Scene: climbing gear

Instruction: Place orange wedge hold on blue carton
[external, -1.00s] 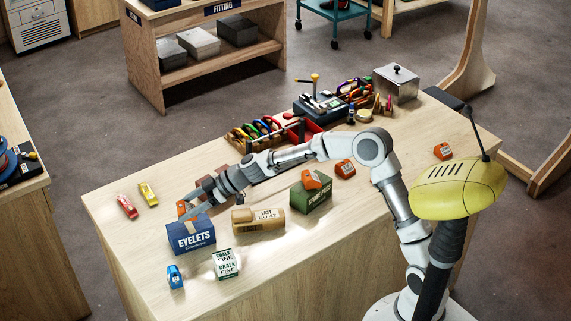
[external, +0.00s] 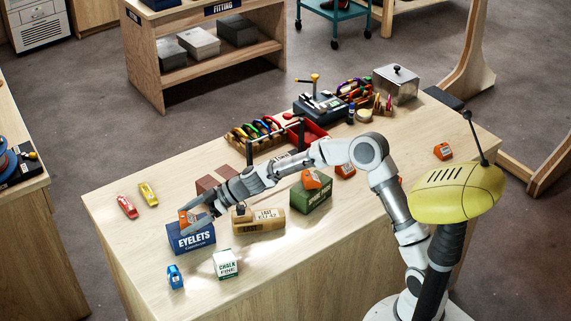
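The blue carton (external: 191,240), marked EYELETS, stands near the left front of the bench. An orange wedge hold (external: 186,217) sits on its top, partly covered by my gripper. My gripper (external: 193,217) reaches in from the right, just above the carton, with its fingers apart on either side of that hold; whether they touch it cannot be told. Another orange wedge hold (external: 311,180) lies on a green box (external: 313,200). More orange holds lie on the bench, one behind my arm (external: 346,170) and one at the far right (external: 443,151).
Brown blocks (external: 207,184) stand behind. Red (external: 127,207) and yellow (external: 148,194) items lie left. A tool tray (external: 262,138) is at the back.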

